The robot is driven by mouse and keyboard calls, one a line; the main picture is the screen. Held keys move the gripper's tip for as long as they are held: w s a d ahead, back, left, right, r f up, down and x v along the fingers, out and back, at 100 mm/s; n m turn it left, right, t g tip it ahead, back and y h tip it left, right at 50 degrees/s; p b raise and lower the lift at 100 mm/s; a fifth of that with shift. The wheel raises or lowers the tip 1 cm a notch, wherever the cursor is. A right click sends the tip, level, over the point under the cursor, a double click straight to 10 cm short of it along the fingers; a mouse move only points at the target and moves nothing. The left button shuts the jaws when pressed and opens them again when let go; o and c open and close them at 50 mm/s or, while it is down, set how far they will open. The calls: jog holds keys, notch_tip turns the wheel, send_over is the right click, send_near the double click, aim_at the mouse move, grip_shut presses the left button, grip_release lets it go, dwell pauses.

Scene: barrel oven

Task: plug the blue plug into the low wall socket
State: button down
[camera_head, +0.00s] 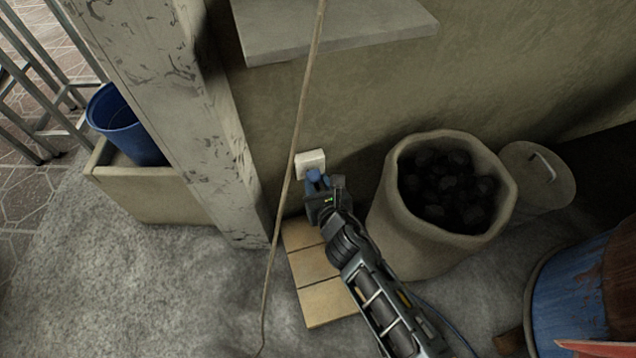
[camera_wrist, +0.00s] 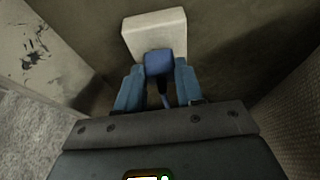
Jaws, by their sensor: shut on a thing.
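The blue plug (camera_wrist: 158,63) is between the two blue fingers of my gripper (camera_wrist: 158,82) in the wrist view. The white wall socket (camera_wrist: 155,30) is right behind the plug, which overlaps its lower part. In the head view the socket (camera_head: 310,162) sits low on the wall, and my gripper (camera_head: 319,182) is just in front of it and below. The plug's front face and the socket's holes are hidden, so I cannot tell whether the plug touches the socket or is in it.
A sack of dark coal (camera_head: 398,222) stands close to the right of my gripper. A concrete pillar (camera_head: 190,120) is to the left. Wooden boards (camera_head: 310,285) lie below. A rope (camera_head: 290,165) hangs in front of the wall, left of the socket. A ledge (camera_head: 330,30) juts out above.

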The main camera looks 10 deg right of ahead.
jog(key=shift+w+a, duration=0.1)
jog(key=shift+w, duration=0.4)
dwell(0.4)
jog(key=c, duration=0.6)
grip_release()
jog(key=p+v, duration=0.3)
jog(key=v, duration=0.4)
jog(key=shift+s+r, duration=0.15)
jog(key=shift+s, duration=0.2)
